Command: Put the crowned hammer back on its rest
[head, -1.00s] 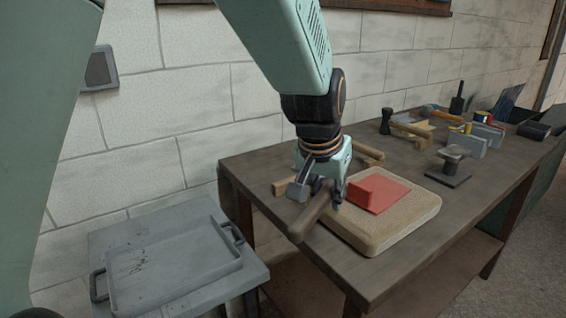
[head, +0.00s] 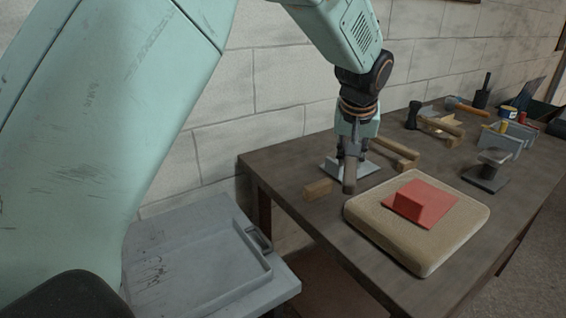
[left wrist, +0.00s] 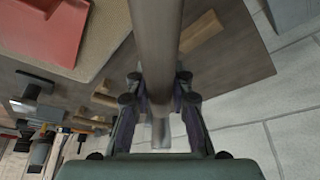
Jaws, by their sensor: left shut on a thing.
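My left gripper (head: 351,158) is shut on a hammer (head: 350,178) with a brownish handle, at the left part of the bench. In the left wrist view the handle (left wrist: 155,40) runs down the picture between the fingers (left wrist: 158,92), and a grey end (left wrist: 160,132) shows past them. I cannot tell which of these is the rest, or whether the hammer touches anything. My right gripper is not in view.
A tan pad (head: 420,256) with a red angled piece (head: 423,203) is on the bench (head: 283,158) to the right. A small stake (head: 488,170), grey bins (head: 500,143) and several tools stand farther back. A grey tray table (head: 205,255) stands at the left.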

